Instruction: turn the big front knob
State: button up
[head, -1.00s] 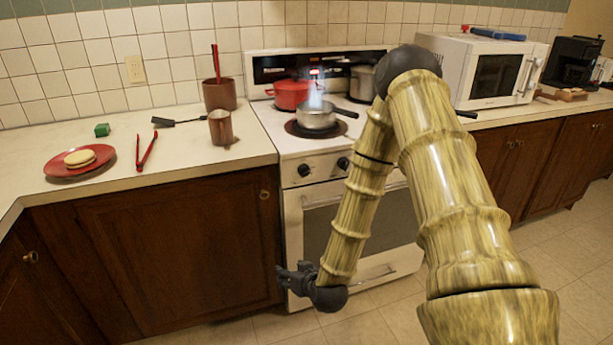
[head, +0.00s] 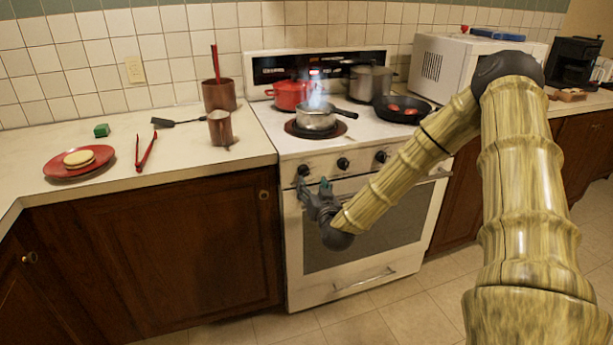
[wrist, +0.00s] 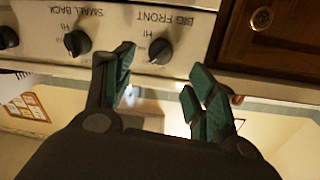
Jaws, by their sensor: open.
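The big front knob (wrist: 160,50) is a round black knob under an upside-down "BIG FRONT" label in the wrist view. In the head view it is the leftmost knob (head: 303,170) on the white stove's front panel. My gripper (wrist: 160,78) is open and empty, its two green-padded fingers spread. In the wrist view the knob shows just beyond the gap between the fingertips, nearer the left finger. In the head view my gripper (head: 313,187) is just below the knob, in front of the oven door's top left. I cannot tell whether a fingertip touches the panel.
The small back knob (wrist: 77,42) sits beside it, with more knobs along the panel. A steaming saucepan (head: 316,118) stands on the front left burner, its handle pointing right. A black skillet (head: 402,110) is on the right. The oven handle (head: 433,176) juts out below the panel.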

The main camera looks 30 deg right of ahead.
aim_at(306, 174)
jog(key=x, duration=0.7)
jog(key=shift+w, duration=0.1)
jog(key=shift+c, duration=0.5)
jog(key=c, duration=0.9)
